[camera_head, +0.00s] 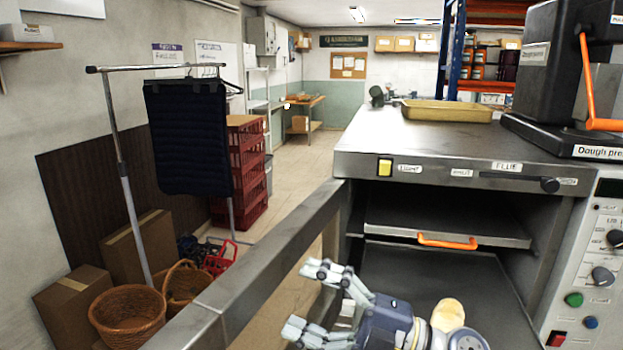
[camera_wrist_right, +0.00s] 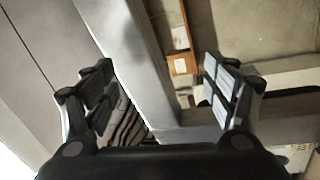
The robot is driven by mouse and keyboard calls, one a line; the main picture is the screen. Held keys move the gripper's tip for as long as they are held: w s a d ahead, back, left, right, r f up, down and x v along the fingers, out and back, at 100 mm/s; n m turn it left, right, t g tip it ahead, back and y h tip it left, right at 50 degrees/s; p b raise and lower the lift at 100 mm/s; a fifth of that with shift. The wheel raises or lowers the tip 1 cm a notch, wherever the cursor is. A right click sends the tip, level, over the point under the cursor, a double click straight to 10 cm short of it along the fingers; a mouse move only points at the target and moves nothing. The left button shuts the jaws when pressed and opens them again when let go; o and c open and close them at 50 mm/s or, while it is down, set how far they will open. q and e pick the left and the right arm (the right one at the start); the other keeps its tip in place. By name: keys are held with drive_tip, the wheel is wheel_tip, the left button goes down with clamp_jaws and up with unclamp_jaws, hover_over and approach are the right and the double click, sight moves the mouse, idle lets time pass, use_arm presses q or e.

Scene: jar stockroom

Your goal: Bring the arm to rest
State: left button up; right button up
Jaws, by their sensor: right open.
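My right gripper (camera_head: 308,298) is in the lower middle of the head view, in front of the oven's opening, with its fingers pointing left. Its two fingers are spread apart and nothing shows between them. In the right wrist view the same gripper (camera_wrist_right: 158,88) has a finger on each side with a wide gap, and a grey metal bar (camera_wrist_right: 140,60) shows beyond the gap. I cannot tell how far the bar is from the fingers. My left gripper is not in view.
A grey oven (camera_head: 450,160) stands close on the right, with an orange-handled shelf (camera_head: 447,241) inside. A long metal bar (camera_head: 270,260) runs close left of the gripper. Baskets (camera_head: 127,312), boxes and a clothes rail (camera_head: 125,180) stand left. The aisle floor (camera_head: 300,170) is clear.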

drive_tip(key=w+d+f+m+t+h, duration=0.1)
drive_tip(key=w+d+m+t+h, duration=0.4)
drive_tip(key=d+m+t+h, duration=0.85)
drive_tip(key=s+d+f+m+g+h, duration=0.35)
drive_tip(key=f+m, duration=0.35)
drive_tip(key=f, duration=0.3)
drive_tip(key=s+d+f+m+g+h, duration=0.2)
drive_tip(key=d+f+m+h, duration=0.15)
drive_tip(key=f+m, duration=0.45)
drive_tip(key=s+f+g+y, duration=0.1)
drive_tip(key=s+f+g, duration=0.4)
drive_tip(key=s+f, duration=0.45)
drive_tip(key=s+f+g, duration=0.6)
drive_tip(key=s+f, duration=0.1)
drive_tip(key=s, duration=0.6)
wheel_tip(320, 180, down, 25)
drive_tip(key=s, duration=0.1)
use_arm(q)
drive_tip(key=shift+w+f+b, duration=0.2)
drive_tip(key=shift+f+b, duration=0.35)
drive_tip(key=shift+b, duration=0.05)
use_arm(e)
drive_tip(key=s+d+f+g, duration=0.1)
drive_tip(key=s+d+f, duration=0.1)
drive_tip(key=s+f, duration=0.6)
drive_tip(key=s+d+f+n+g, duration=0.1)
drive_tip(key=s+f, duration=0.8)
drive_tip(key=f, duration=0.1)
drive_tip(key=shift+s+d, duration=0.25)
drive_tip(key=shift+d, duration=0.15)
